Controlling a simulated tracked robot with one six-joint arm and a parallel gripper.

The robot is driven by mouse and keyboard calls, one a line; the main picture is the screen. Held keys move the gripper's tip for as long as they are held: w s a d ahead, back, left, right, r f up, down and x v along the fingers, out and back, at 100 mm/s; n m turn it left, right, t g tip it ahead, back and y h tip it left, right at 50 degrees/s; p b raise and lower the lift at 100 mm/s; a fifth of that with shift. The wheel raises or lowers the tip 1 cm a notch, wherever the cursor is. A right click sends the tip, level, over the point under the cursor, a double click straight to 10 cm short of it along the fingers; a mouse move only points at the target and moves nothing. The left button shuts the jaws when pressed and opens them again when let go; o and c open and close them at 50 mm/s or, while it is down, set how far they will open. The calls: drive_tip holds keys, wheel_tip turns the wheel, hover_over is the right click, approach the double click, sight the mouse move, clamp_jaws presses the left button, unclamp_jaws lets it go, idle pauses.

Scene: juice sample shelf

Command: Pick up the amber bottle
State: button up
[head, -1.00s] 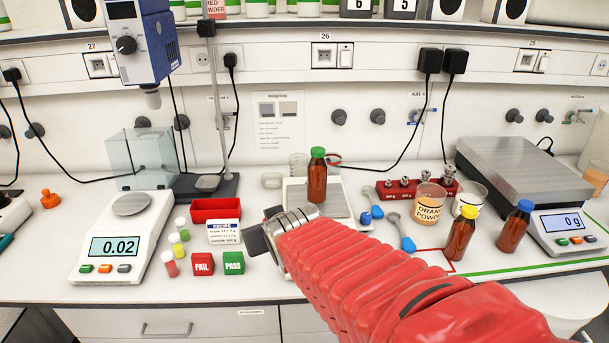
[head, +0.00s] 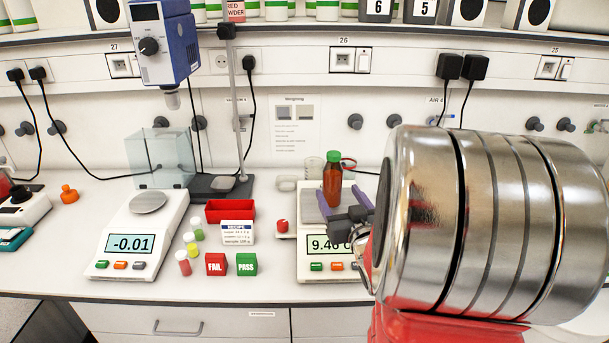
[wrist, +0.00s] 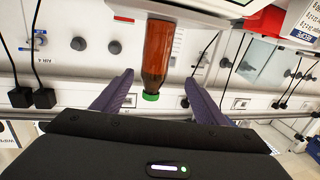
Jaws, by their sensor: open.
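An amber bottle with a green cap (head: 332,183) stands upright on the pan of the middle scale (head: 308,206). My gripper (head: 343,204) has purple fingers and is open in front of the bottle, at its lower right in the head view. In the wrist view the picture is upside down, and the bottle (wrist: 157,48) shows ahead in the gap between the spread fingers of my gripper (wrist: 158,78). I cannot tell whether the fingers reach around it; no contact shows. The scale's display is partly hidden by my gripper.
A left scale (head: 142,235) reads -0.01. A red tray (head: 231,210), a recipe card (head: 237,232), small vials, and red FAIL (head: 215,264) and green PASS (head: 247,264) blocks stand between the scales. A stand with a blue device (head: 163,45) rises behind. My arm hides the right side.

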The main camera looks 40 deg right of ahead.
sight(335, 181)
drive_tip(key=shift+s+d, duration=0.3)
drive_tip(key=shift+d, duration=0.1)
drive_tip(key=x, duration=0.8)
drive_tip(key=shift+w+d+r, duration=0.1)
drive_tip(key=shift+w+r, duration=0.1)
drive_tip(key=shift+w, duration=0.1)
drive_tip(key=shift+r+x, duration=0.15)
drive_tip(key=shift+x, duration=1.15)
drive_tip(key=shift+r+x, duration=0.15)
drive_tip(key=shift+x, duration=1.15)
drive_tip(key=shift+d, duration=0.1)
drive_tip(key=shift+c, duration=0.2)
